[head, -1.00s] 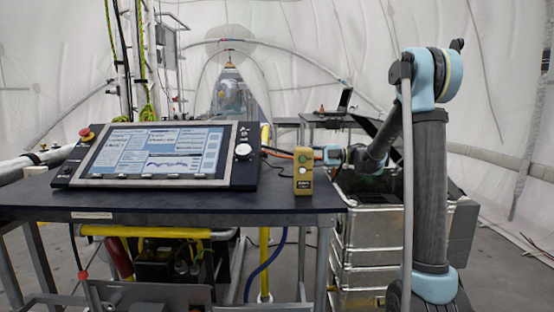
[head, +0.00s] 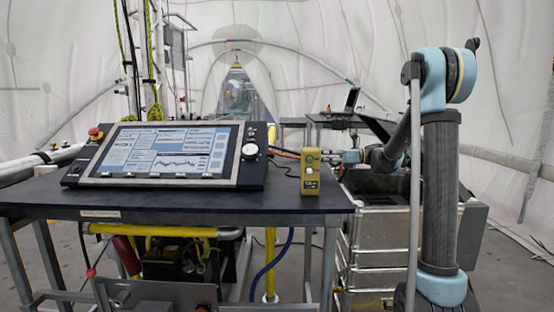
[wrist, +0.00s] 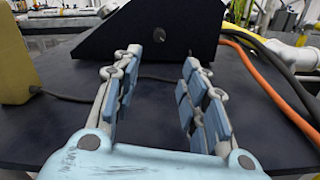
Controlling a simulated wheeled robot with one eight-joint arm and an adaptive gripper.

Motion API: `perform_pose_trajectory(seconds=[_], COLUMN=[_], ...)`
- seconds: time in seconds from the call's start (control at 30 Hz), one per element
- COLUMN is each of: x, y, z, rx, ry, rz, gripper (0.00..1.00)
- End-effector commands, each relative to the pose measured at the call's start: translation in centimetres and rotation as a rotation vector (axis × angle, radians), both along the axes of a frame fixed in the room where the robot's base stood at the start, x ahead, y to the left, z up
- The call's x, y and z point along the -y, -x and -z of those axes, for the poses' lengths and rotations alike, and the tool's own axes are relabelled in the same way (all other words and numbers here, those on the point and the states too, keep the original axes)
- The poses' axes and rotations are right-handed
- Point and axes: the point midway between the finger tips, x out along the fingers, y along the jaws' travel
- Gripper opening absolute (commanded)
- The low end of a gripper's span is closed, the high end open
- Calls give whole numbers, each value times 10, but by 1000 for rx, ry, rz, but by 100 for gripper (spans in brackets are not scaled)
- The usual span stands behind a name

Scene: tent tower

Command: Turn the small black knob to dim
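The control console (head: 253,172) is a slanted dark panel with a large lit screen, standing on the dark table. A white dial (head: 250,149) sits on its right strip. Small dark controls show above the dial, but they are too small to tell which is the small black knob. My gripper shows blue pads in the wrist view (wrist: 161,62), with its fingers apart and nothing between them. It is over the table, facing the console's dark side wall (wrist: 150,35) and not touching it. In the head view the gripper is right of the console, partly hidden behind the yellow box.
The yellow box (head: 310,168), with a green button and a white one, stands near the table's right end (head: 335,201); it is at the left in the wrist view (wrist: 14,60). Orange and black cables (wrist: 268,80) run beside the console. Metal cases (head: 380,235) stand right of the table.

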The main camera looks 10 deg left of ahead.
Motion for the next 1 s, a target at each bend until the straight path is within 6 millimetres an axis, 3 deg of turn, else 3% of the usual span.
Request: perform_pose_trajectory(seconds=[0.13, 0.37, 1.0], x=[4, -2, -105], y=[-1, 1, 26], z=[0, 0, 0], rx=[142, 201, 199], ry=[-34, -49, -48], rz=[1, -2, -2], gripper=[40, 40, 40])
